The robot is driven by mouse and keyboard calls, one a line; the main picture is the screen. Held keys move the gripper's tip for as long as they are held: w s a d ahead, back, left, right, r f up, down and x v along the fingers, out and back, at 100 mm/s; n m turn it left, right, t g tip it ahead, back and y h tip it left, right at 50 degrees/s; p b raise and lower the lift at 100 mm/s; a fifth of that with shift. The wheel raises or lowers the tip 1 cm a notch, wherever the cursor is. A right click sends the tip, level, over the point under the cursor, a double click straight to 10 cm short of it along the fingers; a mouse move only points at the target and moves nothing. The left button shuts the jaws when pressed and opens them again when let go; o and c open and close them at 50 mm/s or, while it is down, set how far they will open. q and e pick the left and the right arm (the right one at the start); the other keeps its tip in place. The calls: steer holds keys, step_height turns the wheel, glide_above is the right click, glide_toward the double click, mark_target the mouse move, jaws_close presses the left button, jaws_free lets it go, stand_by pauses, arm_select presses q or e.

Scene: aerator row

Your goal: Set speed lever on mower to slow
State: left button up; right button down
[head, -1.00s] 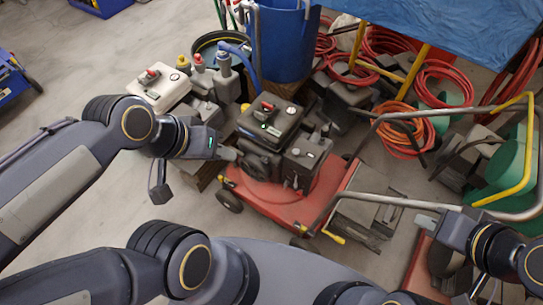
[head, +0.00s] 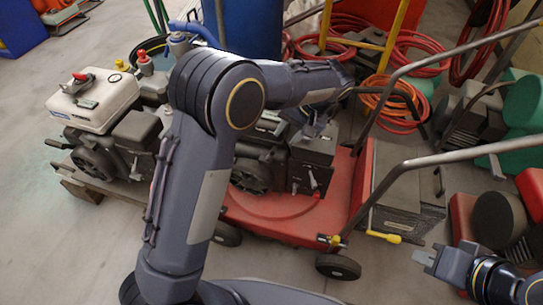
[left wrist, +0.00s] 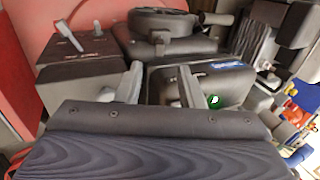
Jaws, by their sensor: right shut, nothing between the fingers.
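The red mower (head: 265,222) stands in the middle of the head view with a black engine on its deck. A dark control box (head: 312,155) on it carries a small grey lever (head: 313,180) on its front. In the left wrist view this box (left wrist: 85,75) is at upper left, with a grey lever (left wrist: 68,32) and a smaller knob; its label is too small to read. My left gripper (left wrist: 158,75) is open and empty above the engine, apart from the lever; my forearm hides part of the engine in the head view. My right gripper (head: 424,257) is shut and empty at lower right.
A second engine with a white tank (head: 95,98) stands on a pallet to the left. The mower's handlebar (head: 440,160) runs to the right. Red and orange hoses (head: 392,105) and a blue barrel (head: 240,25) are behind. Floor at lower left is clear.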

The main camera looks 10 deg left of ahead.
mark_target(275, 149)
arm_select(q)
steer(key=b+x, duration=0.2)
steer(key=x, duration=0.4)
steer(key=shift+w+f, duration=0.15)
steer(key=shift+a+f+b, duration=0.35)
steer(key=shift+f+b, duration=0.05)
steer(key=shift+f, duration=0.2)
steer(key=shift+c, duration=0.6)
jaws_close()
